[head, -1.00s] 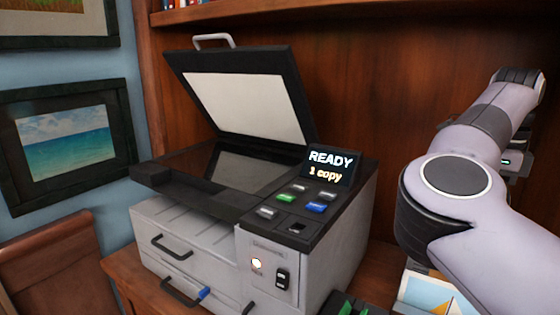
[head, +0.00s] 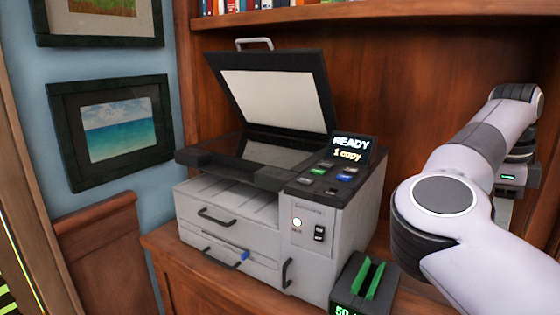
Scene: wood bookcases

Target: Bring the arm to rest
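My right arm (head: 470,150) comes in from the right edge, bent, in front of the wood bookcase. A dark part of it with a small green light shows behind the upper link. The fingers of my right gripper do not show. My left arm and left gripper are out of the view. A grey and black copier (head: 235,215) stands left of the arm with its lid (head: 280,95) raised. Its screen (head: 350,148) reads "READY 1 copy".
A black device with green slots (head: 365,280) stands at the copier's front right corner, on the wooden cabinet top (head: 160,245). Books (head: 245,5) line the shelf above. Two framed pictures hang on the blue wall, one a seascape (head: 115,128). A wooden panel (head: 100,250) stands at left.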

